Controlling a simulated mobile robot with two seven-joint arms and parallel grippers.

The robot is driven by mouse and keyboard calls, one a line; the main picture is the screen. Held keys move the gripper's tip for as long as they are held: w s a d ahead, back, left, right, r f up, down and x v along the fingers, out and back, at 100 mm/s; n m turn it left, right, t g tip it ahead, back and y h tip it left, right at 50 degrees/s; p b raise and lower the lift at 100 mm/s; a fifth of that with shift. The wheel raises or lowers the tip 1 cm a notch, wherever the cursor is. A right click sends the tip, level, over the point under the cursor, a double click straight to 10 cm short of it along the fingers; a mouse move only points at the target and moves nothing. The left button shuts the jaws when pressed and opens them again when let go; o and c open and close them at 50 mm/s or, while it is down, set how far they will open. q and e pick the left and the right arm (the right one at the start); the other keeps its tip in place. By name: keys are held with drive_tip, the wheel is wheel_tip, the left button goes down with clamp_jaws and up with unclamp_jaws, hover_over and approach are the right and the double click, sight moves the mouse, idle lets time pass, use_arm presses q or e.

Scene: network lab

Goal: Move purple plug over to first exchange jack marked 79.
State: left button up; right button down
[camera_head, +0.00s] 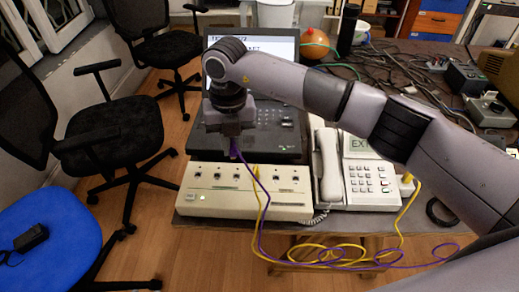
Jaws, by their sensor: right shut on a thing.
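My right gripper (234,138) reaches in from the right and points down above the back edge of the beige exchange box (215,207). It is shut on the purple plug (234,148), which is mostly hidden between the fingers. A purple cable (262,215) hangs from it across the box front. The exchange box has a row of several dark jacks on its sloping top; their markings are too small to read. A yellow cable (258,182) runs up to the back middle of the box, its plug end hard to make out. My left gripper is out of view.
A white desk phone (368,190) with a partly hidden display stands right of the box. A dark laptop (285,140) stands behind, partly covered by my arm. Yellow and purple cable loops (330,257) lie at the front. Black cables and devices crowd the table's right side.

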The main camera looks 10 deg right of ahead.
drive_tip(key=m+b, duration=0.1)
drive_tip(key=m, duration=0.1)
approach(199, 177)
drive_tip(key=d, duration=0.1)
drive_tip(key=shift+w+a+f+m+b, duration=0.1)
drive_tip(key=shift+a+f+b, duration=0.15)
drive_tip(key=shift+f+b, duration=0.3)
drive_tip(key=shift+w+a+f+m+b, duration=0.1)
drive_tip(key=shift+w+a+f+b, duration=0.1)
drive_tip(key=shift+f+b, duration=0.25)
drive_tip(key=shift+w+a+f+m+b, duration=0.1)
drive_tip(key=shift+a+f+b, duration=0.15)
drive_tip(key=shift+f+b, duration=0.3)
drive_tip(key=shift+f, duration=0.65)
drive_tip(key=shift+f+b, duration=0.8)
drive_tip(key=shift+f, duration=0.1)
idle(0.5)
drive_tip(key=c, duration=1)
unclamp_jaws()
drive_tip(key=shift+c, duration=0.2)
